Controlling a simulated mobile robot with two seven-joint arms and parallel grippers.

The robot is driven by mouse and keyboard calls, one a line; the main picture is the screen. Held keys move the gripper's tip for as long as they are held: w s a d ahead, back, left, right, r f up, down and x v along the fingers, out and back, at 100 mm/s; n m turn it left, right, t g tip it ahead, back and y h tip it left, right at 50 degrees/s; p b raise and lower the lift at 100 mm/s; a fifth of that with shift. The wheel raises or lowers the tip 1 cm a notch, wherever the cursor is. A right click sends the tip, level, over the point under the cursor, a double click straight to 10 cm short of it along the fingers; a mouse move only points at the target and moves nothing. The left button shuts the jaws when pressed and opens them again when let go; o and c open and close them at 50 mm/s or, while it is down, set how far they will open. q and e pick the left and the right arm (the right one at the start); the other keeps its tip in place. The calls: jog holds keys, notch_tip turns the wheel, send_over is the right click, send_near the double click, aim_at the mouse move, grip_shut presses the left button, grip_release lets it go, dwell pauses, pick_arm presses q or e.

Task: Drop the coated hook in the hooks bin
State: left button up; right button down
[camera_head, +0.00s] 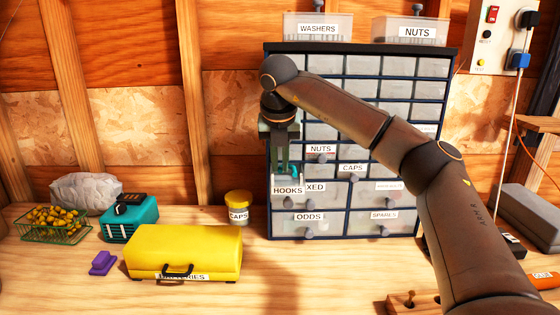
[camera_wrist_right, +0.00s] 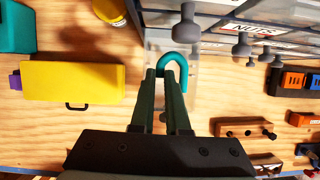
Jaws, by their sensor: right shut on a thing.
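The coated hook is a teal curved piece (camera_wrist_right: 173,59), held at the fingertips of my right gripper (camera_wrist_right: 164,76). In the head view my right gripper (camera_head: 284,167) points down in front of the drawer cabinet, with a little of the teal hook (camera_head: 295,169) showing at its tips. The hooks bin (camera_head: 287,190), with a HOOKS label, is directly below the gripper in the head view. In the wrist view a clear bin (camera_wrist_right: 194,72) lies beneath the hook; its label is not visible there. My left gripper is not in view.
The drawer cabinet (camera_head: 348,95) stands close behind, its knobs sticking out. A yellow case (camera_head: 190,250), yellow-lidded caps jar (camera_head: 239,203), teal box (camera_head: 130,221) and purple block (camera_head: 102,263) sit left. A wooden block with pegs (camera_wrist_right: 243,128) is right in the wrist view.

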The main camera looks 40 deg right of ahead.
jog(key=c, duration=0.8)
grip_release()
jog(key=shift+c, duration=0.2)
jog(key=v, duration=1.2)
jog(key=shift+r+p, duration=0.35)
jog(key=shift+s+f, duration=0.1)
